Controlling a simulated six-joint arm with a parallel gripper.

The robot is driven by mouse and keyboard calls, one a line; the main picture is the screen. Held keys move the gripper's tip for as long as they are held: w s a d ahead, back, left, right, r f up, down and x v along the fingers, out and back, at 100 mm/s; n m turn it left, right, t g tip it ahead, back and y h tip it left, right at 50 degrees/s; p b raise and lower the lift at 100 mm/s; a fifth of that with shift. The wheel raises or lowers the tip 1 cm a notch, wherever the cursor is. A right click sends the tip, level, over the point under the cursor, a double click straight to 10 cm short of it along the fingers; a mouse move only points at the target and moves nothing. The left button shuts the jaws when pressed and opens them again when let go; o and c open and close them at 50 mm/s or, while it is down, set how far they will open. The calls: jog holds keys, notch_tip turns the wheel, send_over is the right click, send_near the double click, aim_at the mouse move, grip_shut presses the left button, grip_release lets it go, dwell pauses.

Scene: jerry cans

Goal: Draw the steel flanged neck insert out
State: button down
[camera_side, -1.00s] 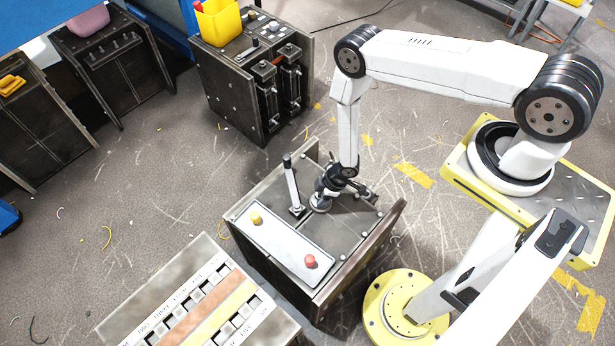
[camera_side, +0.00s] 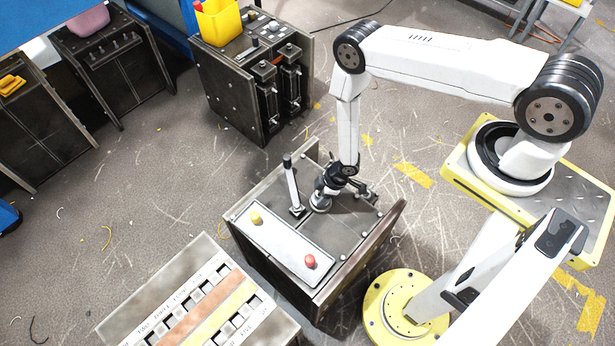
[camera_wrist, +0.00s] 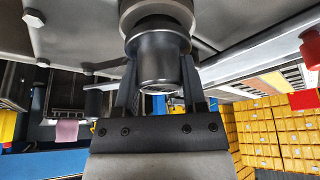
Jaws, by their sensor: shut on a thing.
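My gripper (camera_side: 330,190) points down over the top of a dark metal box (camera_side: 352,240) in the side view. In the wrist view my gripper (camera_wrist: 158,95) is shut on the steel flanged neck insert (camera_wrist: 158,58), a dark round cylinder between the two fingers. Its wide, lighter flange or ring lies against the box's plate at the top of the wrist picture. In the side view the round flange (camera_side: 320,204) shows just below my gripper at the box top. I cannot tell how far the insert sits in its opening.
A lever (camera_side: 292,184) stands upright close left of my gripper. A light panel with a yellow button (camera_side: 256,218) and a red button (camera_side: 310,262) lies in front. A labelled switch box (camera_side: 195,300) stands at lower left. A second machine box (camera_side: 255,85) stands behind, with clear floor between.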

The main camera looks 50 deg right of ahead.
aim_at(316, 193)
jog(key=shift+r, duration=0.2)
jog(key=shift+r, duration=2.25)
